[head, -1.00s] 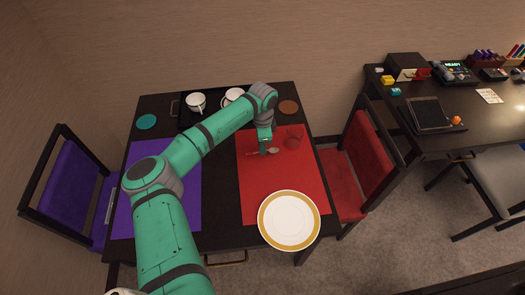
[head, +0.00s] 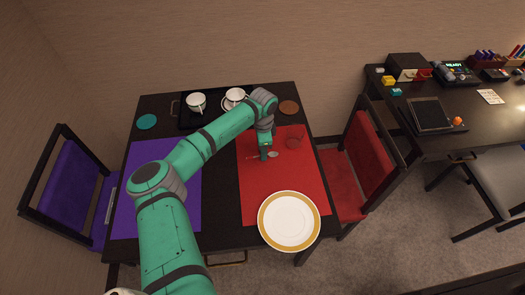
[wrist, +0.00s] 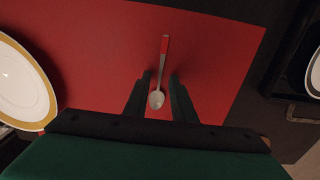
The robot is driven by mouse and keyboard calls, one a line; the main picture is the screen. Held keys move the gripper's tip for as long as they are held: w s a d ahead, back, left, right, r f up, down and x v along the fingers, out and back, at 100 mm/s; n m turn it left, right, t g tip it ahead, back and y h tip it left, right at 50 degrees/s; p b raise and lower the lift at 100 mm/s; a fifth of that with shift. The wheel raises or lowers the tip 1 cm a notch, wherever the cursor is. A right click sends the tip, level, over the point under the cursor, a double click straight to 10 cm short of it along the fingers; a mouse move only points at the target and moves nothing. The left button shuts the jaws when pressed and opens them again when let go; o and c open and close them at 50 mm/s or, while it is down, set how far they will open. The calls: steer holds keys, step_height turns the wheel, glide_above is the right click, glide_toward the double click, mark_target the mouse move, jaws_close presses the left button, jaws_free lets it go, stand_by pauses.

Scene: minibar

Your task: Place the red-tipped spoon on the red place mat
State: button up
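The red-tipped spoon (wrist: 158,97) lies on the red place mat (wrist: 90,50), its red handle end pointing away from my gripper in the wrist view. In the head view the spoon's bowl (head: 274,154) shows just right of my gripper, over the red place mat (head: 262,205). My gripper (wrist: 160,77) is open, with one finger on each side of the spoon's neck and bowl and a visible gap to each. In the head view my gripper (head: 265,157) is low over the mat and hides the middle of the spoon.
A dark tray (head: 212,121) with white cups (head: 196,101) is at the back. A purple mat (head: 185,215) lies left; black tabletop shows between the mats.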

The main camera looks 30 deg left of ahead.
step_height(320, 180, up, 12)
steer(key=shift+s, duration=0.15)
stand_by(0.3)
stand_by(0.4)
